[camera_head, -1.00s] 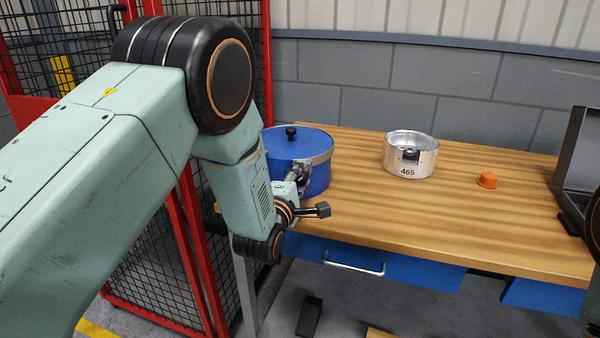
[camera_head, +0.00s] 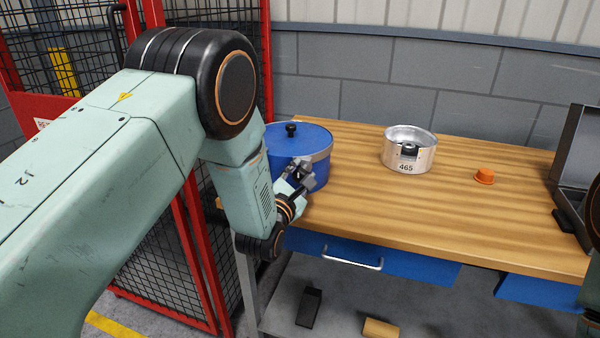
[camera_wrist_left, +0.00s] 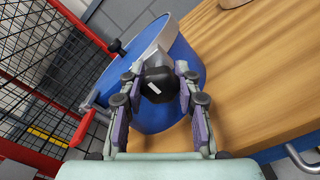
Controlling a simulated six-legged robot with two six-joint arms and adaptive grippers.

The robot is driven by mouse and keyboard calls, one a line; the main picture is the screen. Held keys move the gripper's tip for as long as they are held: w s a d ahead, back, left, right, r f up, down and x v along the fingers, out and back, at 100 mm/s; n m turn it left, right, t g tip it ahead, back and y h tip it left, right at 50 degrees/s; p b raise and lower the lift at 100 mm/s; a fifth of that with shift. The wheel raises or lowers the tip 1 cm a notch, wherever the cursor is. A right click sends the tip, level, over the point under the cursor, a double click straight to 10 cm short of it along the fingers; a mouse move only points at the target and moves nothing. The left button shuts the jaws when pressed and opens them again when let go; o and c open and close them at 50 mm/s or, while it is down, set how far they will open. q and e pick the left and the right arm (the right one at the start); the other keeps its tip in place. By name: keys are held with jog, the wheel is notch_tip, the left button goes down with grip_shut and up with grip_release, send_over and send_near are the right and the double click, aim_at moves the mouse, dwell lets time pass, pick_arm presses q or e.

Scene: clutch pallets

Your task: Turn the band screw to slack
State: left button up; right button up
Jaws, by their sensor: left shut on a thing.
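The blue drum (camera_head: 285,160) has a blue lid with a black knob on top and a silver metal band around its rim. It stands at the left end of the wooden bench. The band screw (camera_wrist_left: 160,86) shows as a black knob with a white mark on the drum's side, below the silver band (camera_wrist_left: 155,40). My left gripper (camera_wrist_left: 157,80) is shut on this knob, one finger on each side. My right gripper is not in view.
A silver can marked 465 (camera_head: 409,155) and an orange cap (camera_head: 484,176) stand on the bench (camera_head: 440,215). An open dark case (camera_head: 575,150) is at the right end. A red-framed mesh fence (camera_head: 190,270) is close at left.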

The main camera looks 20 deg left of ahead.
pick_arm(q)
jog(key=shift+r, duration=0.15)
dwell(0.4)
jog(key=o, duration=1.2)
jog(key=s, duration=1.2)
jog(key=shift+a, duration=0.15)
